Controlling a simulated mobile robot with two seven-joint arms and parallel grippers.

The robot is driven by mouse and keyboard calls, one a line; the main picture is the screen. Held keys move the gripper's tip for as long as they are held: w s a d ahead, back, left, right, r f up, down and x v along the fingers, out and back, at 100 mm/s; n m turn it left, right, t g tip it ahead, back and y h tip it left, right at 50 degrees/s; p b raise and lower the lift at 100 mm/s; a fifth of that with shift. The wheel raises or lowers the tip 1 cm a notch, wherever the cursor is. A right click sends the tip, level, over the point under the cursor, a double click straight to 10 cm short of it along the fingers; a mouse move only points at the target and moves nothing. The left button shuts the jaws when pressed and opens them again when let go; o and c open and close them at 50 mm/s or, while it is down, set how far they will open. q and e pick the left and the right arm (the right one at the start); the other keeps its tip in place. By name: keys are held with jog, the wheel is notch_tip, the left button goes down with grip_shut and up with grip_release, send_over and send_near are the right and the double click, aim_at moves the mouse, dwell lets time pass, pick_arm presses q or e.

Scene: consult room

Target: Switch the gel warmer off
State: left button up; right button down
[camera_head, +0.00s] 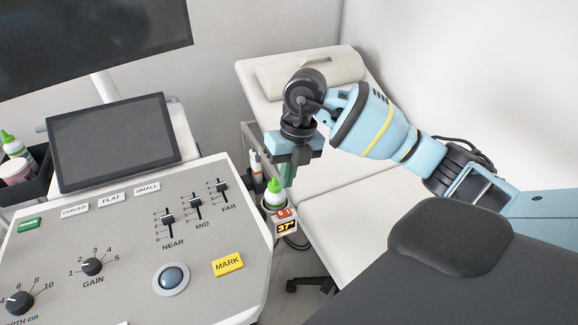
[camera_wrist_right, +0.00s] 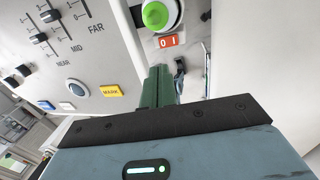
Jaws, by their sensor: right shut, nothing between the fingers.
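The gel warmer (camera_head: 285,228) is a small unit at the right edge of the console, holding a white bottle with a green cap (camera_head: 274,185). Its red 0/1 switch (camera_head: 284,213) sits above a lit display reading 37°. My right gripper (camera_head: 288,176) hangs just above and behind the bottle, fingers pointing down, shut and empty. In the right wrist view its green fingertips (camera_wrist_right: 158,72) are close below the red switch (camera_wrist_right: 172,41) in the picture; I cannot tell whether they touch. The bottle's green cap (camera_wrist_right: 155,15) shows above the switch. My left gripper is not in view.
The ultrasound console (camera_head: 120,240) with sliders, knobs and a trackball fills the left. A dark tablet screen (camera_head: 111,142) stands behind it. A padded couch (camera_head: 345,225) with a bolster (camera_head: 312,72) lies beyond the warmer. Another green-capped bottle (camera_head: 14,146) is at far left.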

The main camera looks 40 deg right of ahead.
aim_at(279, 215)
jog(key=f, duration=0.2)
jog(key=a+f, duration=0.1)
jog(key=f, duration=0.5)
jog(key=shift+w+a, duration=0.2)
jog(key=shift+a, duration=0.05)
jog(key=shift+a+f, duration=0.1)
jog(key=shift+f, duration=0.3)
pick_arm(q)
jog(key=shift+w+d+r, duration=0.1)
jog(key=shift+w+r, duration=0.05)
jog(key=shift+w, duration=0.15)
